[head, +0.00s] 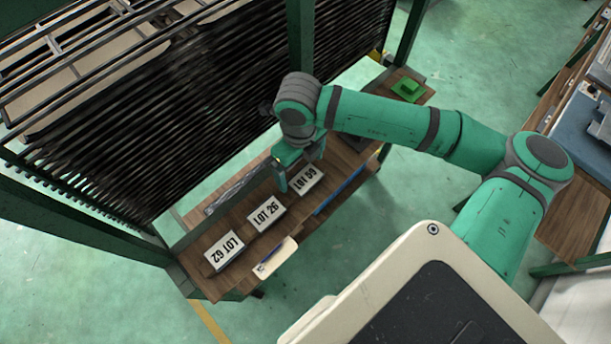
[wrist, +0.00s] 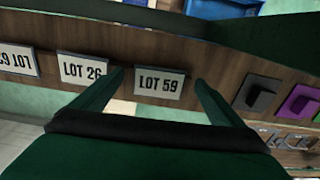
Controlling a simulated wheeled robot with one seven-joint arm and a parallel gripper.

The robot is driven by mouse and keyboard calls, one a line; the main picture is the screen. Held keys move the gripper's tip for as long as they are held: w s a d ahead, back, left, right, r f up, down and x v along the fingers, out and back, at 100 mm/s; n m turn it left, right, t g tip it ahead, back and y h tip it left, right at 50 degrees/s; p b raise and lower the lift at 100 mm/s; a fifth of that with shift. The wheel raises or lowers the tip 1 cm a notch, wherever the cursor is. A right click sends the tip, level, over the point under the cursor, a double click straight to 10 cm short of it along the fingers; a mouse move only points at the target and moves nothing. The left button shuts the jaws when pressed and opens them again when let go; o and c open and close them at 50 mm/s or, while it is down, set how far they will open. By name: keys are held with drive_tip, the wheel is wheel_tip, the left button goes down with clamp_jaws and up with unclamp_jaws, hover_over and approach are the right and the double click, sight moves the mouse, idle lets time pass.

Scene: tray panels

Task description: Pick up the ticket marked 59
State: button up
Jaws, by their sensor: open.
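The ticket marked LOT 59 (head: 306,179) is a white plate with black print on the wooden shelf, the rightmost of three in the head view. In the wrist view the LOT 59 ticket (wrist: 160,83) lies between and beyond my fingertips. My gripper (head: 297,172) is open and close to this ticket, its fingers apart in the wrist view (wrist: 160,78). Nothing shows between the fingers but the ticket ahead; I cannot tell whether they touch it. The LOT 26 ticket (head: 266,214) is beside it, just left of the left finger in the wrist view (wrist: 82,70).
The LOT 62 ticket (head: 224,251) sits at the left end of the row. A green item (head: 408,89) lies at the shelf's far end. Grey (wrist: 261,95) and purple (wrist: 299,103) items are right of my gripper. A dark slatted rack (head: 190,110) stands behind.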

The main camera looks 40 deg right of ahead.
drive_tip(key=shift+w+f, duration=0.2)
drive_tip(key=shift+f, duration=0.5)
drive_tip(key=shift+s+d, duration=0.2)
drive_tip(key=shift+s, duration=0.1)
drive_tip(key=shift+w+a, duration=0.15)
drive_tip(key=shift+a, duration=0.2)
drive_tip(key=shift+d, duration=0.15)
drive_tip(key=c, duration=1.1)
